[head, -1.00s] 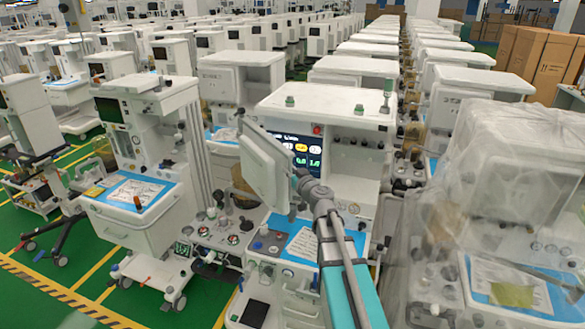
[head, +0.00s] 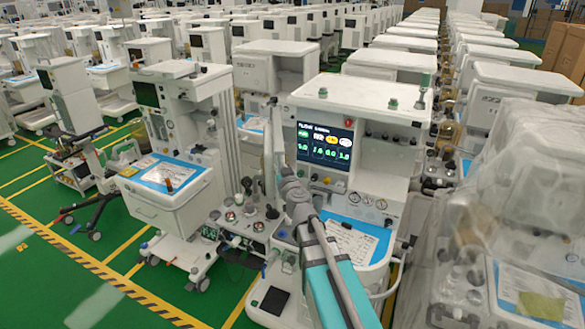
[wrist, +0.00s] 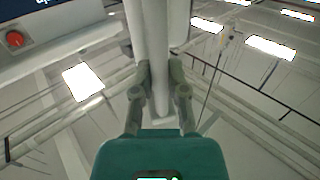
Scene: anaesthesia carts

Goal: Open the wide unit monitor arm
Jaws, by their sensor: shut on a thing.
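The wide unit (head: 350,98) is the large white cart in the middle of the head view. Its monitor arm panel (head: 279,145) is white and now shows almost edge-on, standing out at the left of the lit screen (head: 325,144). My gripper (head: 287,180) is at the panel's near edge. In the wrist view, the two fingers of my gripper (wrist: 160,78) are on either side of a white upright bar (wrist: 148,30), closed on it. The bar appears to be the panel's edge. The hinge of the arm is hidden.
A narrower cart (head: 165,190) with a blue-topped work surface stands close at the left. A plastic-wrapped unit (head: 530,180) stands close at the right. Green floor (head: 60,270) is free at the front left. A work surface with papers (head: 355,240) lies below my arm.

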